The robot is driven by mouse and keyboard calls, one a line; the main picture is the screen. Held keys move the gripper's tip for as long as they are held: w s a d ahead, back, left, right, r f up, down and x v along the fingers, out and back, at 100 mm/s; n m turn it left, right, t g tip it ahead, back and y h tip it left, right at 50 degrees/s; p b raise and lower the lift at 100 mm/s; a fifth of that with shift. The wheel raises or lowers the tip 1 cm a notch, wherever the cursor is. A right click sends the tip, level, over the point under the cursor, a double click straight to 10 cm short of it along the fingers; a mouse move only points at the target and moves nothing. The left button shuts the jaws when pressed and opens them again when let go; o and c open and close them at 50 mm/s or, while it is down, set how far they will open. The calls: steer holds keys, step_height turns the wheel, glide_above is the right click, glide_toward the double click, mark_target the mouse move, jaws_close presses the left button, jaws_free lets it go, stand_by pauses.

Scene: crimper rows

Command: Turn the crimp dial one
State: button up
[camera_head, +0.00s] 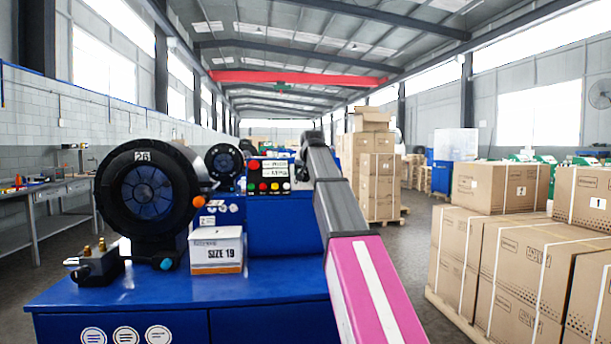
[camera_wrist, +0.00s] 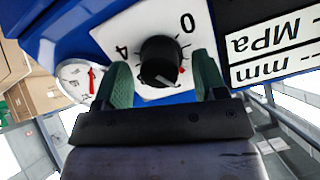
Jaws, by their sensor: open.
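In the wrist view the black crimp dial (camera_wrist: 158,58) sits on a white plate (camera_wrist: 118,35) with the marks 0 and 4, seen upside down. A red mark shows on the plate beside the dial. My gripper (camera_wrist: 162,78) is open, with one green finger on each side of the dial; a gap shows between each finger and the knob, and I cannot tell any contact. In the head view my gripper (camera_head: 311,140) is small and dark at the far end of my arm, by the control box (camera_head: 270,176), and the dial is hidden there.
A round gauge (camera_wrist: 80,80) with a red needle and an mm/MPa label panel (camera_wrist: 270,40) flank the dial. The black crimping head (camera_head: 150,152) marked 26 and a SIZE 19 box (camera_head: 216,250) stand on the blue bench (camera_head: 180,294). Stacked cartons (camera_head: 520,262) are at right.

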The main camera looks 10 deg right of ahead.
steer(key=shift+w+f, duration=0.35)
steer(key=c, duration=0.9)
